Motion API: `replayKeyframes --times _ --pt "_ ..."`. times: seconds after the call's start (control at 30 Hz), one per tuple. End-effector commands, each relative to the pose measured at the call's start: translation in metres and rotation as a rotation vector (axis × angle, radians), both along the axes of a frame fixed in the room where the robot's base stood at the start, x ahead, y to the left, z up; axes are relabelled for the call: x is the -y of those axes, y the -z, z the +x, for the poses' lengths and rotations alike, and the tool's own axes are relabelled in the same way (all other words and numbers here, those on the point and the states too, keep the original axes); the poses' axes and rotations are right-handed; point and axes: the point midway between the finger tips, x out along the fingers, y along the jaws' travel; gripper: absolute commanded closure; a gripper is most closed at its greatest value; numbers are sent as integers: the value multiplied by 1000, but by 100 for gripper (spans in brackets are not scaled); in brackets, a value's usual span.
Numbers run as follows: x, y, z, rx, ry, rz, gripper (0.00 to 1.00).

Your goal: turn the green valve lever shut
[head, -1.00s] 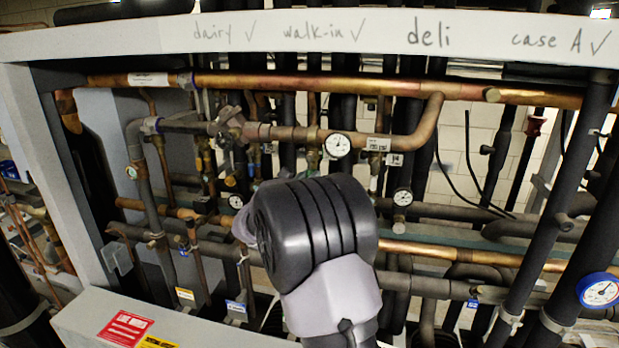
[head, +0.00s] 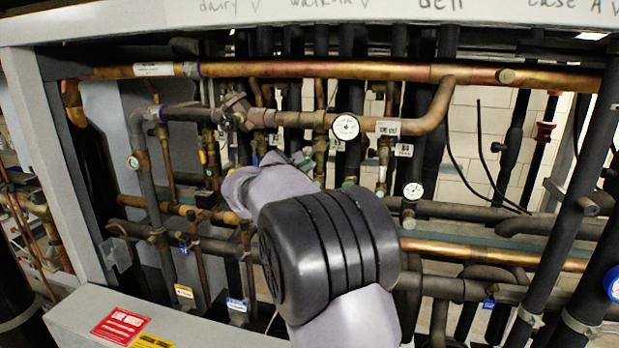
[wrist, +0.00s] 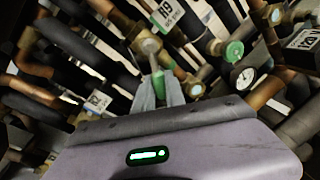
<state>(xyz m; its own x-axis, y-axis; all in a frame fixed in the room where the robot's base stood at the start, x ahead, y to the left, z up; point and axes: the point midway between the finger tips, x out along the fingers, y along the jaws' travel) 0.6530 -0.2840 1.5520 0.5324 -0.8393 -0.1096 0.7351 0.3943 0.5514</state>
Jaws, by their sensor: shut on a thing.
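The green valve lever (wrist: 158,81) shows in the wrist view as a narrow green strip between my fingers. My gripper (wrist: 161,88) is shut on it, with one grey finger on each side. The lever reaches up toward a round metal valve part (wrist: 150,46) on a copper pipe. Much of the lever is hidden by the fingers. In the head view my arm covers the middle of the rack, and I cannot make out the lever there.
A round green cap (wrist: 234,51) and a gauge (wrist: 245,78) sit right of the lever. In the head view, a white gauge (head: 345,127) hangs on the copper pipe (head: 290,118) above my arm. Pipes crowd closely all around. A red label (head: 121,326) marks the lower front panel.

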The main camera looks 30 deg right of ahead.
Motion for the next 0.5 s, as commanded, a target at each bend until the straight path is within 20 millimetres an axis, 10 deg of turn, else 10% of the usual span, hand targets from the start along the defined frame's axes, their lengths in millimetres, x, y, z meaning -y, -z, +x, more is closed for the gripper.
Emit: replayKeyframes --times 0.5 --pt "-11 -15 12 346 0 308 100"
